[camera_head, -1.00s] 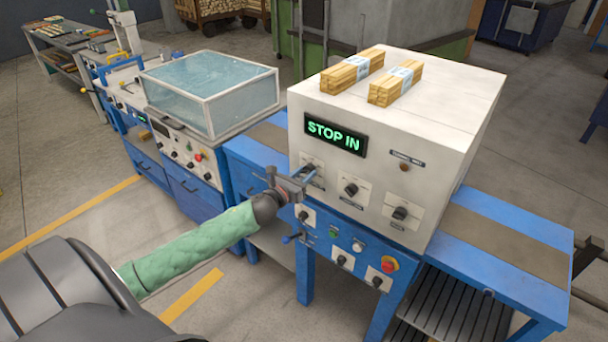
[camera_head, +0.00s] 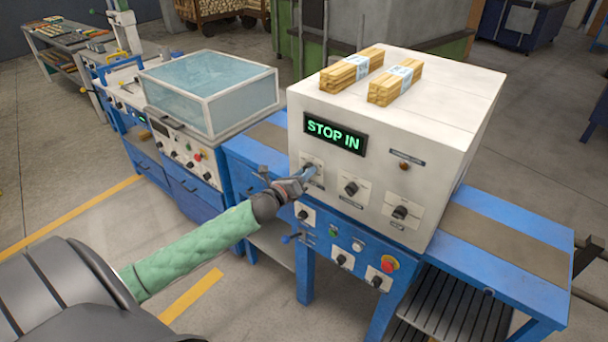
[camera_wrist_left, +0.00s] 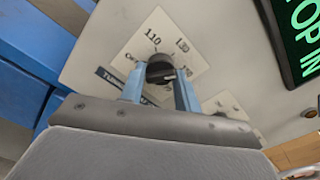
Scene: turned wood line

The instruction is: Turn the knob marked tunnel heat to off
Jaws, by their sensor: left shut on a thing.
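The knob (camera_wrist_left: 160,70) is black and sits on a white dial plate with the number 110 on the front of a white machine cabinet (camera_head: 395,135). The label below the knob is partly hidden by the gripper; it seems to start with "TUNN". In the wrist view, my left gripper (camera_wrist_left: 160,85) has its two blue fingers on either side of the knob and is shut on it. In the head view the same gripper (camera_head: 311,174) reaches the leftmost dial of the upper row and hides most of it. My right gripper is not in view.
A green "STOP IN" display (camera_head: 335,133) is above the dial. Two more knobs (camera_head: 351,188) (camera_head: 400,212) are to the right. A red emergency button (camera_head: 390,264) is on the blue panel below. Wood bundles (camera_head: 352,70) lie on top of the cabinet.

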